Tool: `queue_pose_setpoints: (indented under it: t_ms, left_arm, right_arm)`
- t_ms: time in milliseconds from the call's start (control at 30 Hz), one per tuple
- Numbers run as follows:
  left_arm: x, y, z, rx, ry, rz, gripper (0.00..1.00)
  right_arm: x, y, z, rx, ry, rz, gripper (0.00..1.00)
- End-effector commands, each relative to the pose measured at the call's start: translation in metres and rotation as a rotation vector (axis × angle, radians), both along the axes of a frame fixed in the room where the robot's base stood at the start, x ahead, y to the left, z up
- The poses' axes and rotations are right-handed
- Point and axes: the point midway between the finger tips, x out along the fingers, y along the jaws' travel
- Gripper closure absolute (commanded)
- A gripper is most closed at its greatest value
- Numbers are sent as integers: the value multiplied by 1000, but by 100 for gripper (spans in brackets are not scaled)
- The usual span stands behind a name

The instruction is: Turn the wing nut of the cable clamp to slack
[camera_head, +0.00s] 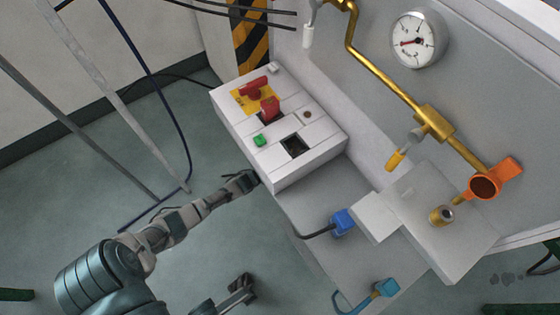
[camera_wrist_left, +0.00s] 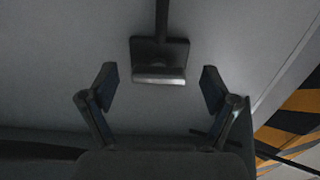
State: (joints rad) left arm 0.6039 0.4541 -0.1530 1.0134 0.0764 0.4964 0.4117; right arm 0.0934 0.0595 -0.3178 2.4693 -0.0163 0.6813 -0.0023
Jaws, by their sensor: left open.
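In the left wrist view a dark square block (camera_wrist_left: 158,50) sits on a grey surface, with a dark rod or cable running up from it. A pale metal bar (camera_wrist_left: 158,81) lies along its lower edge. I cannot tell for sure which part is the wing nut. My left gripper (camera_wrist_left: 159,84) is open and empty, its fingers to either side of the bar and apart from it. In the head view my left gripper (camera_head: 248,181) is close beside the lower left side of the white control box (camera_head: 278,128), and the clamp cannot be made out there. My right gripper (camera_head: 240,289) is low in the picture.
The box carries a red switch (camera_head: 270,106), a green button (camera_head: 259,140) and a dark socket (camera_head: 295,146). A blue plug (camera_head: 342,221), a brass pipe (camera_head: 380,75), a gauge (camera_head: 418,40) and an orange valve (camera_head: 487,186) are to the right. Thin poles stand left; open floor lies between.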

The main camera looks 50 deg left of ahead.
Motion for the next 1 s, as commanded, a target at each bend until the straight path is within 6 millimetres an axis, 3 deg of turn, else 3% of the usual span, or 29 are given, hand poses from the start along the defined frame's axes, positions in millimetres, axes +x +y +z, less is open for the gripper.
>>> queue_pose_setpoints:
  t_ms: [300, 500, 700, 1000]
  left_arm:
    - [-69, 7, -3, -2, 6, 0, 12]
    - [-101, 10, -4, -2, 5, 1, 12]
    - [-111, 11, -3, -2, 4, 1, 12]
    - [-111, 11, -3, -2, 4, 1, 12]
  right_arm:
    - [1, 1, 0, -3, 0, 0, 60]
    - [1, 1, 0, -3, 0, 0, 60]
    - [1, 0, 0, -3, 0, 0, 60]
    - [5, 1, -3, -6, 4, 1, 60]
